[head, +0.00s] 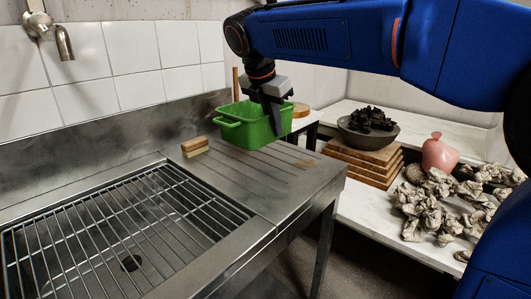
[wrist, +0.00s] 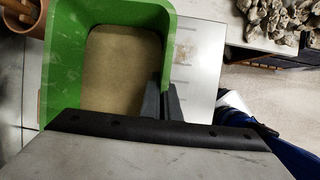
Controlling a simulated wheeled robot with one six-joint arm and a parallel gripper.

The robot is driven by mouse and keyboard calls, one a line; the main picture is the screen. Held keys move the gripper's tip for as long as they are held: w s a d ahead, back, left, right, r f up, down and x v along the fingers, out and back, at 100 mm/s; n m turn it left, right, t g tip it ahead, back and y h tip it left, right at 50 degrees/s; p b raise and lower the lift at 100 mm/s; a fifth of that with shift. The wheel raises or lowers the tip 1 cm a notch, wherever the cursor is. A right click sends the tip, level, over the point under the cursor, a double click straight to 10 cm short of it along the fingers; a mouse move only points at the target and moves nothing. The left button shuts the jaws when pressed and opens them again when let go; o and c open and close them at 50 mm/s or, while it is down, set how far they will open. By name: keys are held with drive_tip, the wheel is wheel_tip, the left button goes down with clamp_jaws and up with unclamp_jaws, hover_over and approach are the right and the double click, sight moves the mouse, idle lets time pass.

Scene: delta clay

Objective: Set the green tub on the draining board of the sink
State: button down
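The green tub (head: 246,127) is an open box with a handle lug on its left side. It is over the far right part of the sink's steel draining board (head: 262,178), roughly level. I cannot tell for sure whether its base touches the board. My gripper (head: 274,112) points down at the tub's right side, its fingers on the tub's wall. In the wrist view the green tub (wrist: 74,60) shows from above with a tan, empty-looking floor. There, my gripper (wrist: 161,100) has its dark fingers close together at the right wall.
A wooden brush (head: 195,146) sits on the board, left of the tub. The sink basin has a wire rack (head: 120,225) over it. On the right, a white bench holds a bowl (head: 368,134) on stacked boards, a pink vase (head: 439,153) and oyster-like shells (head: 430,203).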

sight(257, 121)
drive_tip(key=shift+f, duration=4.2)
drive_tip(key=shift+f, duration=0.1)
drive_tip(key=c, duration=2)
unclamp_jaws()
drive_tip(key=v, duration=1.2)
